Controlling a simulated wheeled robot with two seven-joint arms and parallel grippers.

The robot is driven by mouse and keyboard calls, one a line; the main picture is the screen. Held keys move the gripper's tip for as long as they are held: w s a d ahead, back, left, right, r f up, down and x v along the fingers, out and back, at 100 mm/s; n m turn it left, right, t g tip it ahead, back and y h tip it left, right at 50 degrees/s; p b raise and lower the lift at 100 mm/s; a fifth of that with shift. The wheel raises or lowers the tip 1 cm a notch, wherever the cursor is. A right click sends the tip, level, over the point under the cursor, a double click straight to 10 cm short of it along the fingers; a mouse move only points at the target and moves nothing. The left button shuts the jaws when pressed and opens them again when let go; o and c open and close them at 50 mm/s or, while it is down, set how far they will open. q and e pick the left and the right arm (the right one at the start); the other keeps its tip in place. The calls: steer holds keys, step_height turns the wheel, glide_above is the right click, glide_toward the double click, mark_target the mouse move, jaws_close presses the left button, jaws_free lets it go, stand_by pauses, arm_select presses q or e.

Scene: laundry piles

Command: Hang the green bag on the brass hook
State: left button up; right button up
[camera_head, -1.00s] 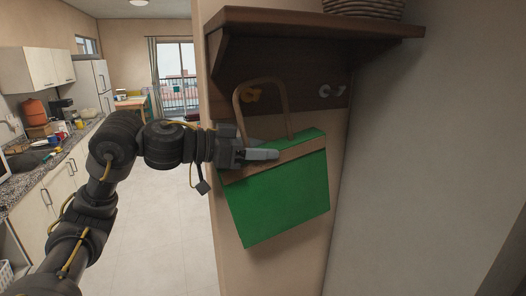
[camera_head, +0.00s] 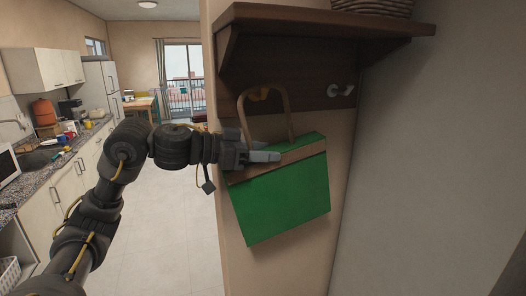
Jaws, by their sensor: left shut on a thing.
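The green bag (camera_head: 282,204) has a tan top band and a tall brown loop handle (camera_head: 287,101). It is in the head view, slightly tilted, in front of the wall below the shelf. My left gripper (camera_head: 268,157) is shut on the bag at its tan band. The brass hook (camera_head: 260,94) is on the dark board under the shelf. It shows behind and within the upper left of the handle loop. I cannot tell whether the handle touches it. My right gripper is not in view.
A dark wooden shelf (camera_head: 330,32) with a woven basket (camera_head: 373,7) juts out above the bag. A silvery hook (camera_head: 340,90) is to the right on the board. A kitchen counter (camera_head: 60,170) runs along the left, with open floor between.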

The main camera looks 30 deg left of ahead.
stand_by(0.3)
arm_select(q)
steer(key=o, duration=1.5)
steer(key=shift+s, duration=0.1)
